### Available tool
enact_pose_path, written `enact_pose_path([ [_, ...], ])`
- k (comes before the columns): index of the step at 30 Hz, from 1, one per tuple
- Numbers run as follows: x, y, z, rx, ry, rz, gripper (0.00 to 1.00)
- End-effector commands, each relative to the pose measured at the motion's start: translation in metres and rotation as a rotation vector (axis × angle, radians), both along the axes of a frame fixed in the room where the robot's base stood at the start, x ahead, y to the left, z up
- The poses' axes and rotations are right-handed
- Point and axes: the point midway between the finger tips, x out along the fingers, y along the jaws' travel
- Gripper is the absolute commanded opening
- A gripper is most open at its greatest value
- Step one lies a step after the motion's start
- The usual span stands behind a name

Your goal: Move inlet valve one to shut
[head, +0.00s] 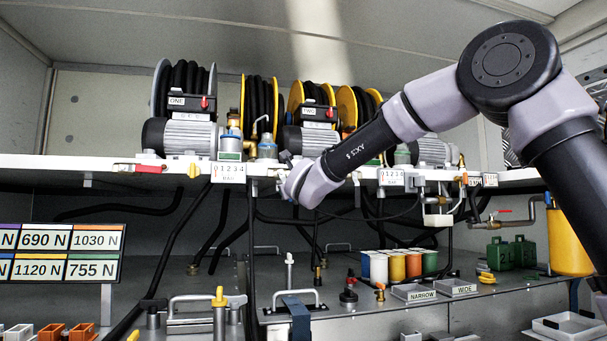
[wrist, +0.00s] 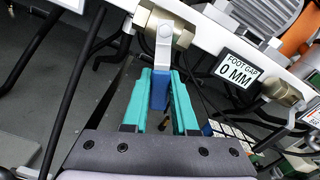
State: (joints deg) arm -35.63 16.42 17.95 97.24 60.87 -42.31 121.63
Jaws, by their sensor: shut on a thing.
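In the wrist view, my gripper (wrist: 162,76) has teal fingers closed on the blue grip (wrist: 160,90) of a lever valve. The pale lever runs from the blue grip up to a brass valve body (wrist: 165,27) at the white shelf edge. The lever lies across the brass body's length. No label naming the held valve is readable.
A red-handled valve (head: 150,169) and a yellow handle (head: 194,170) sit along the shelf edge (head: 120,172) to the left. A plate reading FOOT GAP 0 MM (wrist: 236,72) and another brass fitting (wrist: 283,90) lie right of the held lever. Black hoses hang below the shelf.

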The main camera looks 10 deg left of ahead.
Motion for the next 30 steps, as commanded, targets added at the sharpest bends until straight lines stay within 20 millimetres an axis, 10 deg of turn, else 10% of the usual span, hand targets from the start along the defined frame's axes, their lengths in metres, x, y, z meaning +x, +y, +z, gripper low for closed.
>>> enact_pose_path([
  [23,-0.008,0.015,-0.003,0.265,0.128,0.002,0.00],
  [24,-0.008,0.015,-0.003,0.265,0.128,0.002,0.30],
  [26,-0.008,0.015,-0.003,0.264,0.127,0.002,0.53],
  [30,-0.007,0.015,-0.003,0.264,0.127,0.001,0.61],
])
